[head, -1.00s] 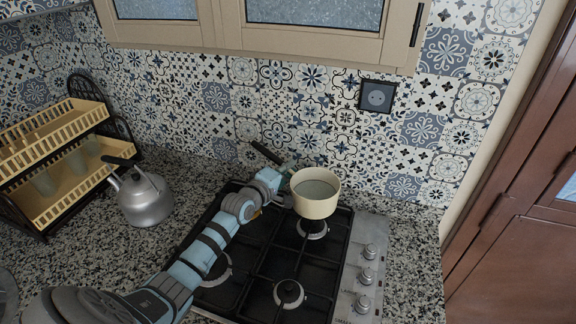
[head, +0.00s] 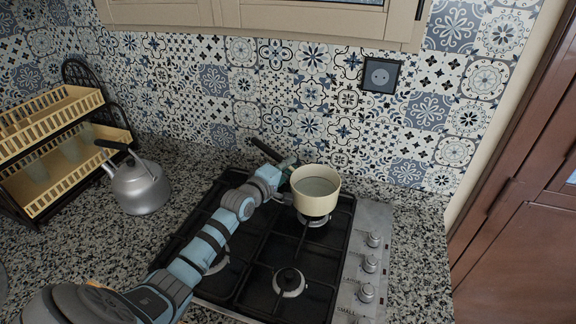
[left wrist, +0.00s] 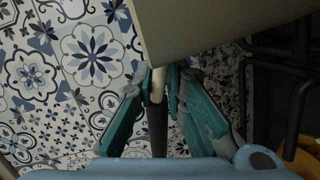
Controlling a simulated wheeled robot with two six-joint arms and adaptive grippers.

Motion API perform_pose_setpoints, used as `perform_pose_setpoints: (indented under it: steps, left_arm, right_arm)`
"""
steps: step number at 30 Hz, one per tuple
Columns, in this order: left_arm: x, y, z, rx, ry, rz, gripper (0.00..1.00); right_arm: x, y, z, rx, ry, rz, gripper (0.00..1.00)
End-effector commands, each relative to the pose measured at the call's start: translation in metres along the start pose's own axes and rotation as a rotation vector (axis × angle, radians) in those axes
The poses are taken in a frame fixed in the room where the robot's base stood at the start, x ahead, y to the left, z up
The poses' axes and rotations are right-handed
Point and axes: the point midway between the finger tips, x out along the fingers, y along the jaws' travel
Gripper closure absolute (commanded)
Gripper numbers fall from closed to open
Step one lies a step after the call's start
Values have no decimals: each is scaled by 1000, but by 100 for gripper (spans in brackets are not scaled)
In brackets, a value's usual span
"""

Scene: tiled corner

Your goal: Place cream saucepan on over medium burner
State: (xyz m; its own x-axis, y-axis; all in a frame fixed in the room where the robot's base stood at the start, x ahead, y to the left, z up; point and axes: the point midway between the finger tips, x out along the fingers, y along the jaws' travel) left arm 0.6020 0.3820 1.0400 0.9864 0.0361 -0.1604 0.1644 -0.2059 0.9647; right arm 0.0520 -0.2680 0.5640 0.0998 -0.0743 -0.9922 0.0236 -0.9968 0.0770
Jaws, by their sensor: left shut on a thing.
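The cream saucepan (head: 315,203) is upright over the back right burner (head: 314,221) of the black gas cooktop (head: 239,290). It covers most of that burner; whether its base touches the grate cannot be told. My left gripper (head: 284,170) is shut on the saucepan's dark handle (head: 266,151), left of the pan. In the left wrist view the fingers (left wrist: 158,88) close around the handle (left wrist: 157,128), with the pan's side (left wrist: 215,28) above. My right gripper is not in view.
A front right burner (head: 289,282) is bare. A grey kettle (head: 139,186) stands on the speckled counter (head: 408,250) to the left, beside a dish rack (head: 62,160). The tiled wall (head: 320,125) is close behind the pan. Control knobs (head: 368,265) line the cooktop's right side.

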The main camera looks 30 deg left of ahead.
Motion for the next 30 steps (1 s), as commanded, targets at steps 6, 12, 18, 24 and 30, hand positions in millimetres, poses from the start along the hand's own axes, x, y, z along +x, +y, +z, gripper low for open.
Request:
perform_pose_setpoints:
  steps: [6,12,18,24,30]
  left_arm:
    - [1,-2,1,-2,0,6,100]
    - [2,-5,2,-2,0,6,100]
    - [2,-7,2,-2,0,6,77]
    - [2,-8,2,-1,0,3,65]
    - [-1,-11,2,2,0,-4,65]
  right_arm:
    - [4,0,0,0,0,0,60]
    - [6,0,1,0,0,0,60]
    - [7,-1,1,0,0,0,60]
    - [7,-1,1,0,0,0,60]
    - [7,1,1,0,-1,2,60]
